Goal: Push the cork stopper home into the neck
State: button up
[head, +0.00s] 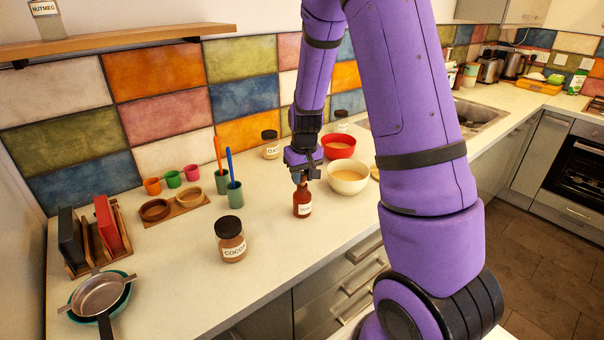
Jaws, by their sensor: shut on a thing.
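A small red-brown bottle (302,207) with a white label stands upright on the counter. My gripper (302,178) points down right over its neck, with the fingertips at the bottle's top. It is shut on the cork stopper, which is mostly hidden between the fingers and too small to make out. I cannot tell from here how deep the stopper sits in the neck, as the fingers cover it.
A cream bowl (348,179) stands close right of the bottle, with a red bowl (338,148) behind it. A cocoa jar (230,240) stands to the left. Green cups (235,196) and a wooden tray (176,213) are further left. The counter in front is clear.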

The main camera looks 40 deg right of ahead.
aim_at(304, 176)
jog(key=shift+f, duration=0.5)
jog(key=o, duration=0.9)
jog(key=shift+o, duration=0.2)
jog(key=shift+r, duration=0.1)
jog(key=r, duration=0.3)
jog(key=s+r, duration=0.1)
jog(key=r, duration=0.6)
jog(key=shift+s+a+r, duration=0.1)
jog(key=shift+s+r, duration=0.05)
jog(key=shift+r, duration=0.1)
